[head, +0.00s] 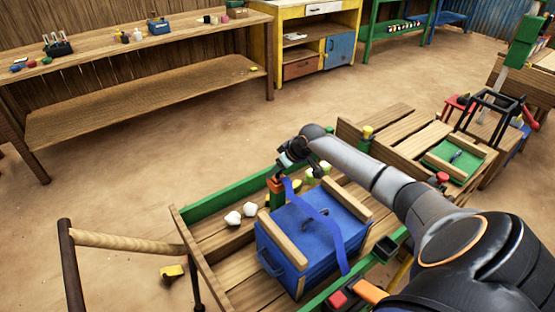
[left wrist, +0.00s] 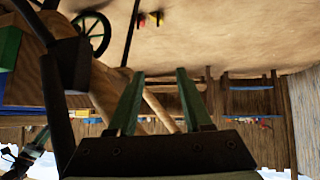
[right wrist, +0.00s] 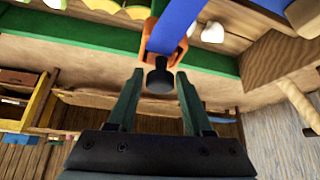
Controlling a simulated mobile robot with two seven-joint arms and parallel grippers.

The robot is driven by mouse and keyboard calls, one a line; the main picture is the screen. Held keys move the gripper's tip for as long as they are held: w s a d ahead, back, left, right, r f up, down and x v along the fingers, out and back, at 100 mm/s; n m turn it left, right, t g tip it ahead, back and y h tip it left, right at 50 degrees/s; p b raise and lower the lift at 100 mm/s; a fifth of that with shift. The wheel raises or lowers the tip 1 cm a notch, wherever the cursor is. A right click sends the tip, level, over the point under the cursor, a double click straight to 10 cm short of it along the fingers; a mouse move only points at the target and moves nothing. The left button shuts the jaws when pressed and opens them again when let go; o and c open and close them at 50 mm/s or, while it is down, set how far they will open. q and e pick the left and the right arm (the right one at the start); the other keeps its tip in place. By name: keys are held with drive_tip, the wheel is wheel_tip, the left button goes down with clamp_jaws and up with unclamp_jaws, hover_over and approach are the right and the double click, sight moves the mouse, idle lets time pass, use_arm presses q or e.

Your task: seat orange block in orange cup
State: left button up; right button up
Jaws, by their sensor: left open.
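My right gripper (head: 290,160) is over the far side of the cart, close to an orange piece (head: 276,184) on a green post. In the right wrist view the jaws (right wrist: 159,72) are open, with a dark round knob (right wrist: 158,79) between the tips and gaps on both sides. The orange piece (right wrist: 163,38) sits just beyond the knob, with a blue strap across it. An orange block-like thing (head: 370,291) shows at the near edge, partly behind my right arm. I cannot tell which is the block or cup. My left gripper (left wrist: 156,72) is open and empty, outside the head view.
A blue box (head: 290,250) with wooden strips and a blue strap (head: 335,235) fills much of the cart (head: 205,275). White lumps (head: 234,217) lie beside it. A wooden handle (head: 125,242) extends left. A wooden table (head: 400,135) stands at right; open floor lies behind.

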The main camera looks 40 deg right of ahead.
drive_tip(key=o, duration=0.3)
use_arm(q)
drive_tip(key=shift+r, duration=0.1)
drive_tip(key=shift+w, duration=0.1)
use_arm(e)
drive_tip(key=v, duration=0.2)
drive_tip(key=shift+s+d+r+p, duration=0.1)
drive_tip(key=shift+s+r+p, duration=0.1)
drive_tip(key=shift+r+p, duration=0.15)
use_arm(q)
drive_tip(key=shift+s+a+r+p, duration=0.1)
drive_tip(key=shift+s+a+p, duration=0.2)
drive_tip(key=shift+a, duration=0.2)
drive_tip(key=shift+s+a+r+p, duration=0.15)
drive_tip(key=shift+a+p, duration=0.1)
drive_tip(key=shift+a, duration=0.2)
use_arm(e)
drive_tip(key=v, duration=0.9)
drive_tip(key=shift+s+r, duration=0.2)
drive_tip(key=shift+r, duration=0.15)
use_arm(q)
drive_tip(key=shift+f, duration=0.1)
